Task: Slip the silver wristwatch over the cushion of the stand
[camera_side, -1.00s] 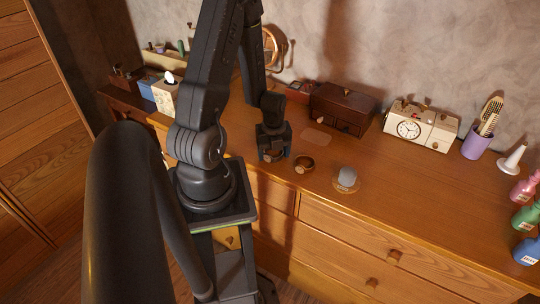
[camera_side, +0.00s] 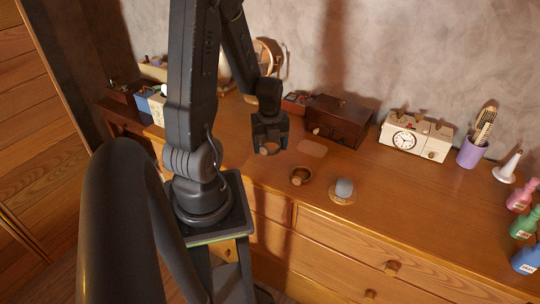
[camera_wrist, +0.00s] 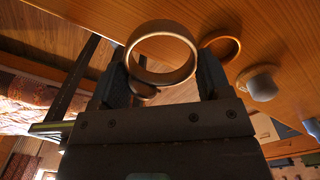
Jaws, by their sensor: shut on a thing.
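My gripper (camera_side: 270,146) is shut on a ring-shaped band, which I take to be the silver wristwatch (camera_wrist: 137,50); it looks pale and tan in the warm light. The wristwatch also shows between the fingers in the side view (camera_side: 267,151), held above the dresser top. The stand has a grey rounded cushion (camera_side: 344,186) on a round wooden base (camera_side: 341,199). It is to the right of my gripper and also shows in the wrist view (camera_wrist: 262,84). The cushion is bare.
A second, browner ring (camera_side: 300,176) lies on the dresser (camera_side: 400,207) between my gripper and the stand. A dark wooden box (camera_side: 338,121) and a white clock (camera_side: 405,139) stand along the wall.

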